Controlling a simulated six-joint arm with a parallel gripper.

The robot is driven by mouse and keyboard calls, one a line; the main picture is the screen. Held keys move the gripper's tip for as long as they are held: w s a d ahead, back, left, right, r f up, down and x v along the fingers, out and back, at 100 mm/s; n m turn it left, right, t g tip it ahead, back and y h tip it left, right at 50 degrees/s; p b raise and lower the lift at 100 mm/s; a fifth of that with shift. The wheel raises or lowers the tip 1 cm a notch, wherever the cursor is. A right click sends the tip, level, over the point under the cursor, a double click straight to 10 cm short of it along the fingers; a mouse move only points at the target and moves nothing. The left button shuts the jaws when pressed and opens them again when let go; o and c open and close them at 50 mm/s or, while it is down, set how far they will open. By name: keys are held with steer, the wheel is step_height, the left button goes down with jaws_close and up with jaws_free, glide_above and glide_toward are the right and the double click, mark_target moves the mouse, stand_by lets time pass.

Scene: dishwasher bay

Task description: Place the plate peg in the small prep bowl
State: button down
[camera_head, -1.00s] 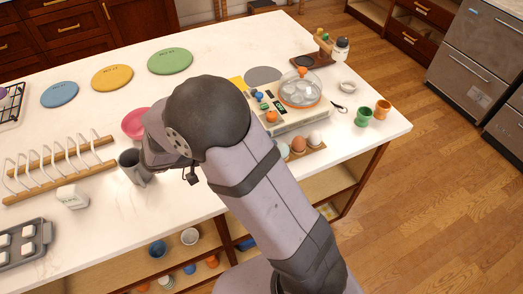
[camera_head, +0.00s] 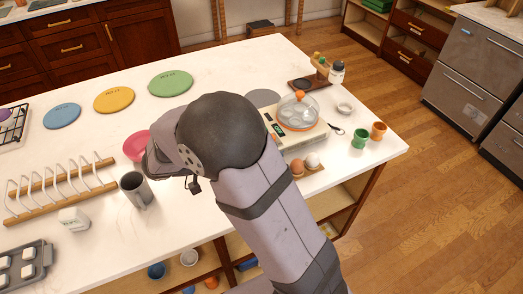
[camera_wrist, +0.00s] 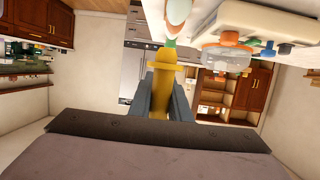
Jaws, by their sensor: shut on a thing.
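In the wrist view my gripper (camera_wrist: 160,98) is shut on a yellow, flanged, peg-like piece (camera_wrist: 163,68), which I take to be the plate peg. One finger is on each side of it. In the head view my arm hides the gripper and the peg. I cannot tell for sure which one is the small prep bowl.
A grey mug (camera_head: 135,190) stands below the pink bowl, near a wooden rack (camera_head: 62,192). An egg cooker (camera_head: 298,112), eggs (camera_head: 312,161), a green cup (camera_head: 359,138) and an orange cup (camera_head: 379,131) are on the right.

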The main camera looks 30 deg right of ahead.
steer(key=w+d+r+n+t+p, duration=0.3)
steer(key=w+d+r+p, duration=0.4)
steer(key=w, duration=0.3)
steer(key=w+a+r+n+t+y+p, duration=0.1)
steer(key=w+a+r+n+t+y, duration=0.15)
steer(key=w, duration=0.35)
steer(key=w+a+r+n+t+y, duration=0.1)
steer(key=w+a+n+t+y, duration=0.2)
steer(key=w, duration=0.4)
steer(key=w+a+r+n+t+y+p, duration=0.1)
steer(key=w+a+r+n+t, duration=0.1)
steer(key=w+a+n+t, duration=0.25)
steer(key=w+a+n+t+y, duration=0.1)
steer(key=w+a+n+y, duration=0.35)
steer(key=a, duration=0.45)
steer(key=w+a+n+t+y, duration=0.1)
steer(key=w+a+n+y, duration=0.2)
steer(key=a+y, duration=0.45)
steer(key=s+a+f+n+g+y, duration=0.1)
steer(key=a+f+n+y, duration=0.1)
steer(key=a+f, duration=0.2)
steer(key=s+a+f+n+g+y, duration=0.1)
steer(key=s+a+f+n+y, duration=0.1)
steer(key=a+f, duration=0.3)
steer(key=shift+s+a+f+n, duration=0.3)
steer(key=shift+a+n, duration=0.15)
steer(key=shift+a, duration=1)
